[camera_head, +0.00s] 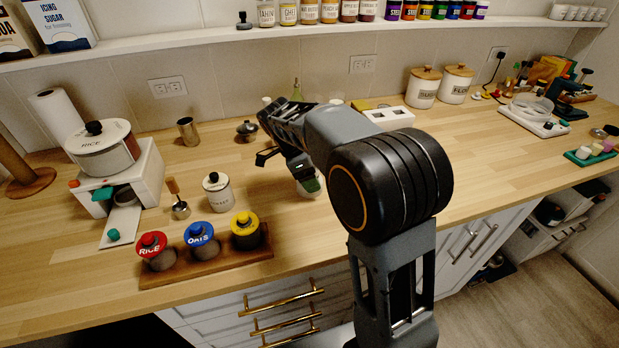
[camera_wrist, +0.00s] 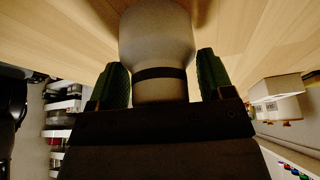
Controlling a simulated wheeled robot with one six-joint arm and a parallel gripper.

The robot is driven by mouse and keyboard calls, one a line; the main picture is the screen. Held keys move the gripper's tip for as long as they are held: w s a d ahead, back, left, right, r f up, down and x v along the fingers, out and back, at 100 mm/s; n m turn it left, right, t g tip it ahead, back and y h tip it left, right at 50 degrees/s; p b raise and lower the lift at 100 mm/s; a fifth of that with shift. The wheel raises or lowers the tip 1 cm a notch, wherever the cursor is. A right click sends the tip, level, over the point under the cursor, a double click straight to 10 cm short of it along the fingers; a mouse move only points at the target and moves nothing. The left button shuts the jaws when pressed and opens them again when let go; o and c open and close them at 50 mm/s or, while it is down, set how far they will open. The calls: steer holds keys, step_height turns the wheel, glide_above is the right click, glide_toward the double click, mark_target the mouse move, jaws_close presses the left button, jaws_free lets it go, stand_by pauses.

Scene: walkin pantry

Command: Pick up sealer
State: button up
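A pale, bottle-shaped thing with a black band around its narrower part (camera_wrist: 160,48), which may be the sealer, stands between my fingers in the wrist view. My gripper (camera_wrist: 161,82) has green fingertips, one on each side of the narrow part. The left finger is very near it or touching; a thin gap shows at the right finger. In the head view my gripper (camera_head: 309,182) is low over the counter, and a small whitish part of the thing (camera_head: 303,191) shows beside a green fingertip. My arm hides most of it there.
Two lidded canisters (camera_head: 423,90) stand behind my arm. Bare counter lies in front of my gripper.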

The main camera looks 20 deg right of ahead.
steer(key=c, duration=0.6)
steer(key=shift+o, duration=0.2)
steer(key=shift+r, duration=0.1)
